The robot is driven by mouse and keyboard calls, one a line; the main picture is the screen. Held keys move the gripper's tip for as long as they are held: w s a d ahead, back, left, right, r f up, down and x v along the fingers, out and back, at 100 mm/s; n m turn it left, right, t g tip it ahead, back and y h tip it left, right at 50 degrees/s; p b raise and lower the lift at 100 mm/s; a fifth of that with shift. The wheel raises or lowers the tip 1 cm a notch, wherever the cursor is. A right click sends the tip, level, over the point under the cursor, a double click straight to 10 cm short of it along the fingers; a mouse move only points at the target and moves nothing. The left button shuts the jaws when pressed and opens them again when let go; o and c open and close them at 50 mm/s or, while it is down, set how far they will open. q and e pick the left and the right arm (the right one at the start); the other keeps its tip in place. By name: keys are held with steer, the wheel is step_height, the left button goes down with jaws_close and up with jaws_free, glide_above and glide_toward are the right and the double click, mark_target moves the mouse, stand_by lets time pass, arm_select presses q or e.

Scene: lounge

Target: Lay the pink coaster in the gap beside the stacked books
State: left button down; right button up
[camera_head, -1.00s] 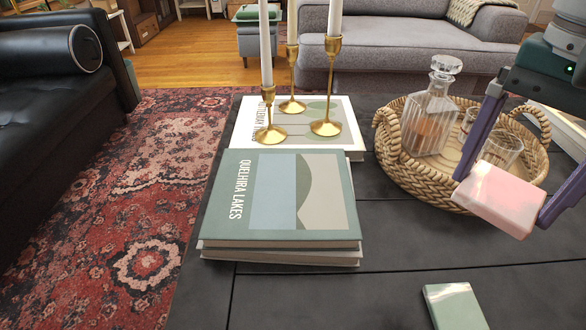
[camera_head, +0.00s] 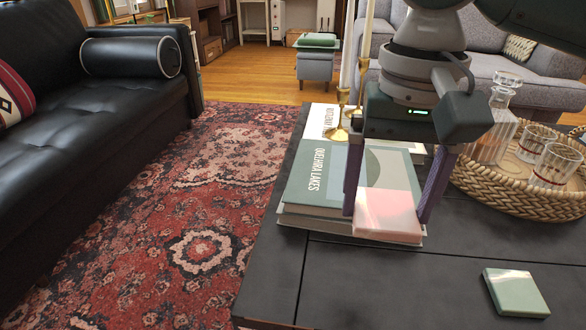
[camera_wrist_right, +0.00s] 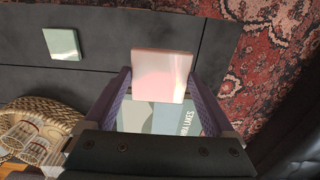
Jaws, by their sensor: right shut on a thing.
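The pink coaster (camera_head: 388,222) is a thick, pale pink square. My right gripper (camera_head: 386,215) is shut on it, with a purple finger at each side. In the head view the coaster overlaps the front right part of the stacked books (camera_head: 308,180), a green "Quelhira Lakes" book on top. In the right wrist view the coaster (camera_wrist_right: 161,75) is between the fingers, with the book cover (camera_wrist_right: 165,120) partly visible behind the gripper. It appears held above the book and table edge; its exact height is unclear. My left gripper is not in view.
A green coaster (camera_head: 515,292) lies on the dark table (camera_head: 400,285) at front right. A wicker tray (camera_head: 500,190) with a decanter and glasses stands at right. Brass candlesticks (camera_head: 340,122) stand behind the books, partly hidden by my arm. Table front of the books is bare.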

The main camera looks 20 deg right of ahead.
steer(key=b, duration=0.5)
glide_above(363, 287)
step_height(363, 287, down, 10)
steer(key=shift+f, duration=0.1)
step_height(363, 287, down, 4)
steer(key=b, duration=0.2)
steer(key=shift+b, duration=0.3)
steer(key=o, duration=1.2)
steer(key=shift+o, duration=0.2)
